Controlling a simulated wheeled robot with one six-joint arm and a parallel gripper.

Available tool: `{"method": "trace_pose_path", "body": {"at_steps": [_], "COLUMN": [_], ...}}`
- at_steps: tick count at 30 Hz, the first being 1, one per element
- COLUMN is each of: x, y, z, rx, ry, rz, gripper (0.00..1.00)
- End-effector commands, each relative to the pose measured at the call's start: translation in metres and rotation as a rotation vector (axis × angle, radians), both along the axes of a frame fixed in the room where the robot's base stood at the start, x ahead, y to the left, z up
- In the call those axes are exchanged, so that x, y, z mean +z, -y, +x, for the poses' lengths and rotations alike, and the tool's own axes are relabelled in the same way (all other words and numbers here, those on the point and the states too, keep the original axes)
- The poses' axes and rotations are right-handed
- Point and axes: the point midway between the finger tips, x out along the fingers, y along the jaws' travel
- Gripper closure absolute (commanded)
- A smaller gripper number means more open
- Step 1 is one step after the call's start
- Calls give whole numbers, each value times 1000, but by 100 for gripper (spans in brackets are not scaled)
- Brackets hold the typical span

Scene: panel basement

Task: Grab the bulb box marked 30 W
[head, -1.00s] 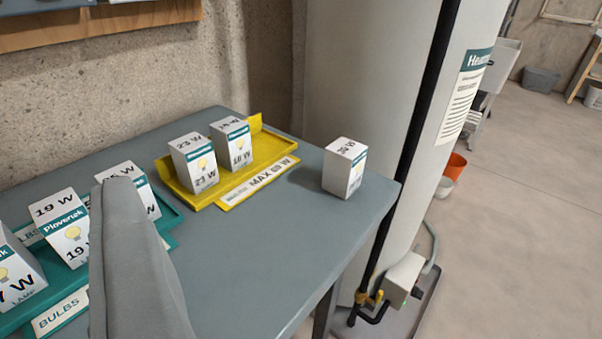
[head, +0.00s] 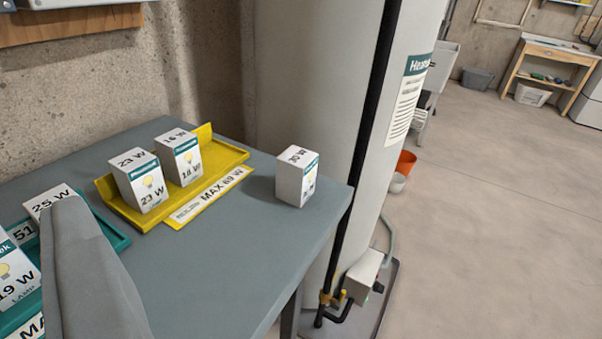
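The bulb box marked 30 W (head: 296,178) is white with a teal band. It stands upright on the bare grey tabletop (head: 225,262), near the right corner and right of the yellow tray (head: 118,205). Nothing touches it. A grey tapered part of my gripper (head: 70,212) shows at the lower left, well left of the 30 W box. Only this one grey shape is visible, so its opening cannot be judged. It hides part of the teal tray and its boxes.
A teal tray (head: 112,236) with more boxes is at left. A tall white tank (head: 300,85) with a black pipe (head: 362,140) stands behind the table.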

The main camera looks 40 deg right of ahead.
Motion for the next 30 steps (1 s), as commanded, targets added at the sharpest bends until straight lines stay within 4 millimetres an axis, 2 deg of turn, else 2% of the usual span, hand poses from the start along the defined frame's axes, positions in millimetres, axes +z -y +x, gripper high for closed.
{"method": "trace_pose_path", "body": {"at_steps": [5,15,24,30], "x": [8,16,18,18], "y": [19,72,129,171], "z": [33,94,134,152], "rx": [-40,-78,-48,7], "ry": [-148,-515,-837,-1046], "rz": [-69,-205,-272,-284], "gripper": [33,33,33,33]}}
